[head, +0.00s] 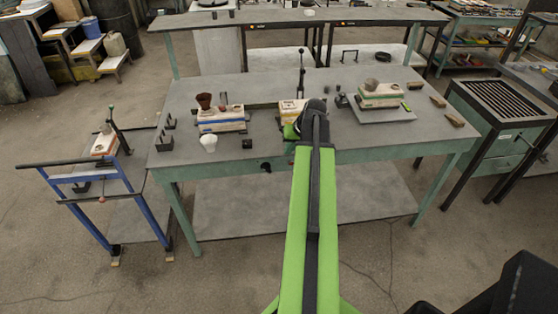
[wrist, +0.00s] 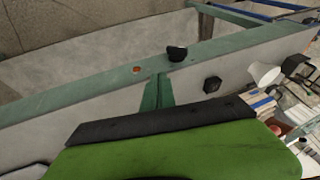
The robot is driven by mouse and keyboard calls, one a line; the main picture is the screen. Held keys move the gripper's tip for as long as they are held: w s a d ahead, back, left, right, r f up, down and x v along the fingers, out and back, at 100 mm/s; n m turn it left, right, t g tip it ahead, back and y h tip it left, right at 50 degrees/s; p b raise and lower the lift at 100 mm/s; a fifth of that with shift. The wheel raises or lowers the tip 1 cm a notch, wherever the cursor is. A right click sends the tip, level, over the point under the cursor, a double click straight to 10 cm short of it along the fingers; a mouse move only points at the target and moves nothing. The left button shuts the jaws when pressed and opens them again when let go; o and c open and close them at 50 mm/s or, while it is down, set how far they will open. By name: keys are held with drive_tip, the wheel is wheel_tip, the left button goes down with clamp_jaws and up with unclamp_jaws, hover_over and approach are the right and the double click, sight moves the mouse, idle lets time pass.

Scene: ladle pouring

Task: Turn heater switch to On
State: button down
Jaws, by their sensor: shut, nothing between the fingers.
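A small black knob (wrist: 177,53), which looks like the heater switch, sits on the green front edge of the workbench in the wrist view. A small orange dot (wrist: 137,69) is beside it on the same edge. The knob also shows in the head view as a dark spot (head: 264,166). Its On or Off marking cannot be read. My gripper, green with a black edge (wrist: 160,124), fills the bottom of the wrist view, shut and empty, apart from the knob. In the head view my gripper (head: 290,132) is mostly hidden by my arm, right of and above the knob.
The grey workbench (head: 235,95) holds a white cup (head: 207,141), a small black block (head: 247,143) and several box-like items. A tray (head: 385,115) stands to the right. A blue-framed stand (head: 90,165) is at the left. Floor in front is clear.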

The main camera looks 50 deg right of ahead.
drive_tip(key=b, duration=0.9)
approach(271, 170)
drive_tip(key=d+f, duration=0.2)
drive_tip(key=f, duration=0.1)
drive_tip(key=shift+d, duration=0.1)
drive_tip(key=w+a+f+b, duration=0.2)
drive_tip(key=shift+f, duration=0.25)
drive_tip(key=shift+w+a, duration=0.1)
